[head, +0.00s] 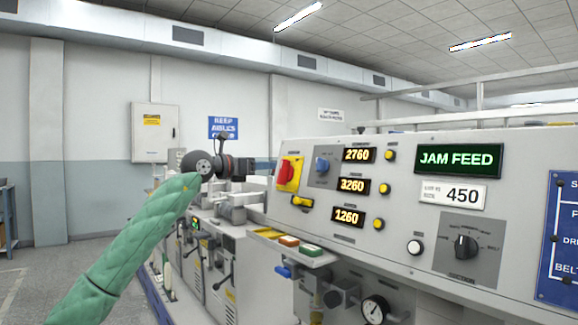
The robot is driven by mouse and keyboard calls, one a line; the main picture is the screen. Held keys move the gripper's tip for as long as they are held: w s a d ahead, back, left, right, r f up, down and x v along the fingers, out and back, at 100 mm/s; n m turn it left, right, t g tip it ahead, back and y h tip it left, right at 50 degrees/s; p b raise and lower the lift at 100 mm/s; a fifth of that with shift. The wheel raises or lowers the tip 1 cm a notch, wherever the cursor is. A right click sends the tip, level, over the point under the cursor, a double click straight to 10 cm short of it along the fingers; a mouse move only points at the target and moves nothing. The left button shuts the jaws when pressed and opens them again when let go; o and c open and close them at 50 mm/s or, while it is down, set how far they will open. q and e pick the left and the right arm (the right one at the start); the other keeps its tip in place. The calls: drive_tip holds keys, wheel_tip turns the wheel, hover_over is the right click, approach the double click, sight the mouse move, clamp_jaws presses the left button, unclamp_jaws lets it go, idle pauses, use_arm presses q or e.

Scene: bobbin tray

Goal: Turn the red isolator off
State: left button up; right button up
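The red isolator (286,171) is a red rotary handle on a yellow plate, at the left end of the grey machine panel. Its handle looks roughly upright, but its marks are too small to read. My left arm, in a green quilted sleeve, comes in from the lower left. My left gripper (262,168) is dark and points right, just left of the isolator at about its height. It looks apart from the handle. Its fingers are small and seen edge-on, so I cannot tell whether they are open. My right gripper is not in view.
Right of the isolator are a blue switch (322,165), amber number displays (352,186), yellow buttons and a black selector knob (466,244). A small yellow-black switch (302,202) sits below it. A pressure gauge (374,310) is lower.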

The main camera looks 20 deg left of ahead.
sight(281, 164)
use_arm(q)
drive_tip(key=shift+w+d+r, duration=0.15)
drive_tip(key=shift+w+d, duration=0.15)
drive_tip(key=shift+w, duration=0.05)
drive_tip(key=shift+x, duration=3.05)
drive_tip(key=shift+c, duration=0.4)
clamp_jaws()
